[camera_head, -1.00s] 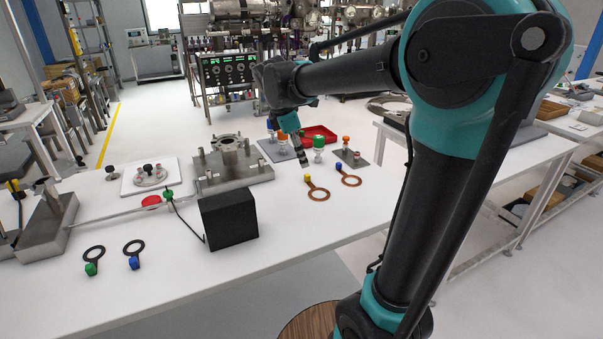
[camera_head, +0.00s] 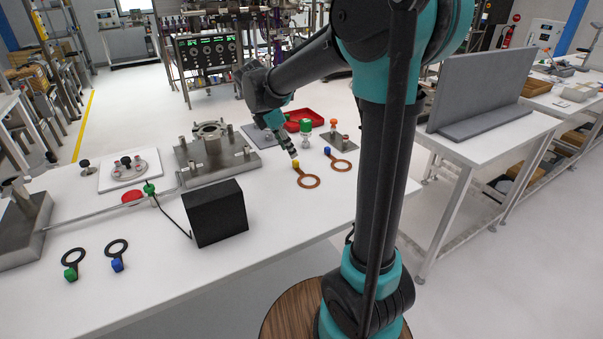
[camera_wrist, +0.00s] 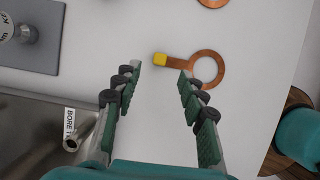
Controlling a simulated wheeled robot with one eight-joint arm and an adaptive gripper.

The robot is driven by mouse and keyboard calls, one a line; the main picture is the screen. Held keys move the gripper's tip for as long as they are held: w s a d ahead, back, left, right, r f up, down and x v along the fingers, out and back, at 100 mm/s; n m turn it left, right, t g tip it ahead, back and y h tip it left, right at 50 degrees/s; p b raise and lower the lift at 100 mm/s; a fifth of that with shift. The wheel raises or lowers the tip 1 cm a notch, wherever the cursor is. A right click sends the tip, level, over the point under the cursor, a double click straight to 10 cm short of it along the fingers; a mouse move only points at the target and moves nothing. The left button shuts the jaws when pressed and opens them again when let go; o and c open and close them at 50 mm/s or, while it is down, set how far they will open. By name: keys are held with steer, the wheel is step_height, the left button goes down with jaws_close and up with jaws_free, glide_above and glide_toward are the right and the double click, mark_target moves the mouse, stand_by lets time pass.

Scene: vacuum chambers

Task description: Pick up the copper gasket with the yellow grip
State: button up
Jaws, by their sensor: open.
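The copper gasket with the yellow grip (camera_head: 308,180) lies flat on the white table, a copper ring with a short handle ending in a yellow block. In the wrist view the yellow grip (camera_wrist: 160,59) lies just beyond and between my fingertips, with the copper ring (camera_wrist: 208,69) to its right. My gripper (camera_wrist: 160,68) is open and empty, its two green-padded fingers spread apart. In the head view my gripper (camera_head: 294,160) points down close to the yellow grip; the exact gap is hard to tell.
A second copper gasket with a blue grip (camera_head: 340,163) lies to the right. A metal flange block (camera_head: 218,155) stands left, a black box (camera_head: 216,212) in front of it. A red tray (camera_head: 304,119) and a green-topped part (camera_head: 305,128) stand behind. The table front right is clear.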

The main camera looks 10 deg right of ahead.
mark_target(295, 161)
steer(key=shift+x, duration=2.95)
jaws_close()
